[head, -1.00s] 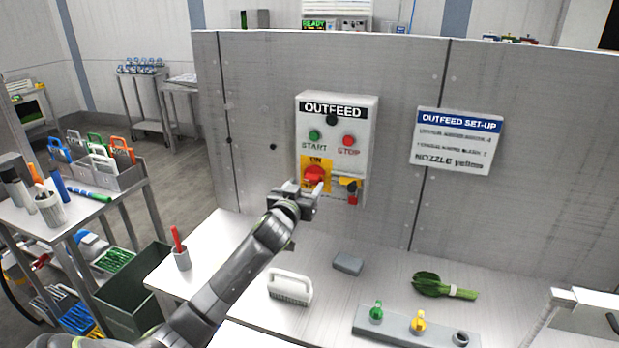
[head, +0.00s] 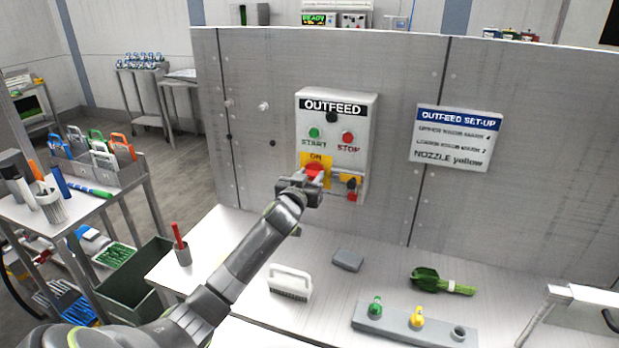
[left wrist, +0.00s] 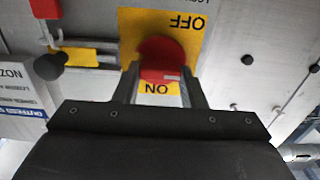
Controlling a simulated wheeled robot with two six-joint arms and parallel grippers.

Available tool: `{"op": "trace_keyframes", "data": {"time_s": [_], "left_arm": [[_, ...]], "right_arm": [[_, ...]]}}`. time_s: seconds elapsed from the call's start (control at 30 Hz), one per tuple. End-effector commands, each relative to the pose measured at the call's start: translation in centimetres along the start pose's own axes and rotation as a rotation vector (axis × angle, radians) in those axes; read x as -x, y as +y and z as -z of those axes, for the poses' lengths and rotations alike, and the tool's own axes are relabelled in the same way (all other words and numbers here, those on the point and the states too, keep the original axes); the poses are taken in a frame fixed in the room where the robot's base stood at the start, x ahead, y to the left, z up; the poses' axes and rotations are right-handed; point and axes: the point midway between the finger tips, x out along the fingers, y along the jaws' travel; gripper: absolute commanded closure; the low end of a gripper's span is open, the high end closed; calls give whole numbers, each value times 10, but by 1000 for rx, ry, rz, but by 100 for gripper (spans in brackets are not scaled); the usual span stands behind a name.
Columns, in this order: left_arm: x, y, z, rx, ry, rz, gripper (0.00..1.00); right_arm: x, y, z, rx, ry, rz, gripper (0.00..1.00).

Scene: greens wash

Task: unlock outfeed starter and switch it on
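The outfeed starter (head: 362,110) is a pale box on the grey wall panel, with a green START button (head: 314,133) and a red STOP button (head: 348,138). Its red rotary switch (left wrist: 160,55) sits on a yellow ON/OFF plate (left wrist: 192,45). My left gripper (left wrist: 158,90) is open, with one finger on each side of the red switch; I cannot tell whether they touch it. Beside the plate is a latch with a yellow bar (left wrist: 85,57) and black knob (left wrist: 48,66). A red piece (left wrist: 45,8) is near it. My right gripper is not in view.
A set-up sign (head: 456,140) hangs right of the starter. A red pen stands in a cup (head: 182,256).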

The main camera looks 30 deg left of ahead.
Motion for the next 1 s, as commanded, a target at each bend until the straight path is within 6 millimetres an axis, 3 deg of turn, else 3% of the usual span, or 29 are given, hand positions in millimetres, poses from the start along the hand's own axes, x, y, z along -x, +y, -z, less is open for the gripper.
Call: {"op": "trace_keyframes", "data": {"time_s": [0.13, 0.47, 1.0], "left_arm": [[0, 0, 0, 0, 0, 0, 86], [0, 0, 0, -54, -1, 0, 86], [0, 2, 1, -489, -2, 0, 86]], "right_arm": [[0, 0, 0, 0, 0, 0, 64], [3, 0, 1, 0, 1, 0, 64], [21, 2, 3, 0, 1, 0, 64]]}}
